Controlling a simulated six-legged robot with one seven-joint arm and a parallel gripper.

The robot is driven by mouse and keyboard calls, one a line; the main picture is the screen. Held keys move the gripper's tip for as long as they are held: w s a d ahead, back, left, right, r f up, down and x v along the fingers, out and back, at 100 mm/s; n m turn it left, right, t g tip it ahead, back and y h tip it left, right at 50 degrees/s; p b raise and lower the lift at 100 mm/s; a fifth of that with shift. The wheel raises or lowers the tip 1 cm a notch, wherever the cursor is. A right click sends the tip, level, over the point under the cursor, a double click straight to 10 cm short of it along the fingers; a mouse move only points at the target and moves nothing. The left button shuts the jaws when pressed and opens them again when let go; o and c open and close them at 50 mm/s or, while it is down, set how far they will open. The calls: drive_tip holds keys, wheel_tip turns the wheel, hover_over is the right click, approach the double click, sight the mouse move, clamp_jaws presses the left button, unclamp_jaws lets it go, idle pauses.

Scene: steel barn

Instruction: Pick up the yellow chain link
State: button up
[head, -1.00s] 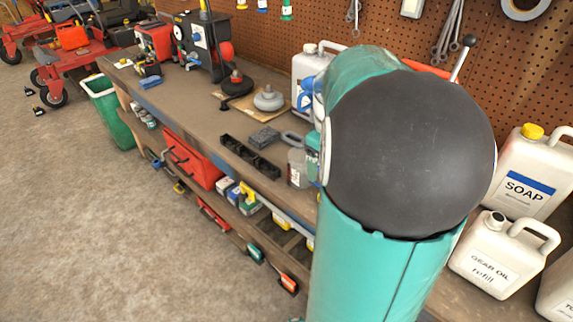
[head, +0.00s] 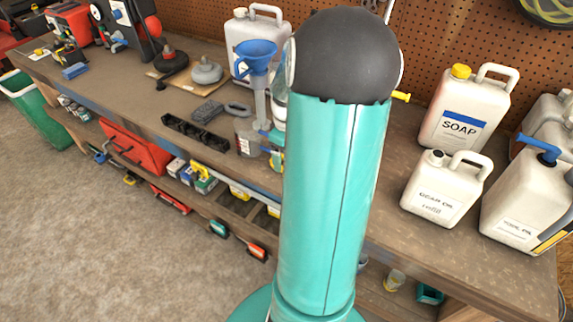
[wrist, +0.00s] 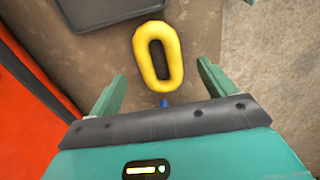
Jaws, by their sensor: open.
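The yellow chain link (wrist: 159,57) shows in the wrist view as a thick oval ring with a long hole. It lies on a brown surface, just ahead of my gripper. My gripper (wrist: 160,75) is open and empty, with one green finger to each side of the link's near end. The fingers look apart from the link. I cannot pick out the link in the head view, where my arm hides part of the bench and neither finger shows.
In the wrist view, a red object (wrist: 28,105) stands at left and a dark grey object (wrist: 105,12) lies at upper left. In the head view, the workbench (head: 120,85) holds a blue funnel (head: 257,52), a black tray (head: 218,138) and white jugs, including the soap jug (head: 462,105).

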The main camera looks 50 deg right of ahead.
wheel_tip(320, 180, down, 3)
drive_tip(key=shift+f, duration=0.2)
drive_tip(key=c, duration=1.1)
drive_tip(key=shift+r, duration=0.1)
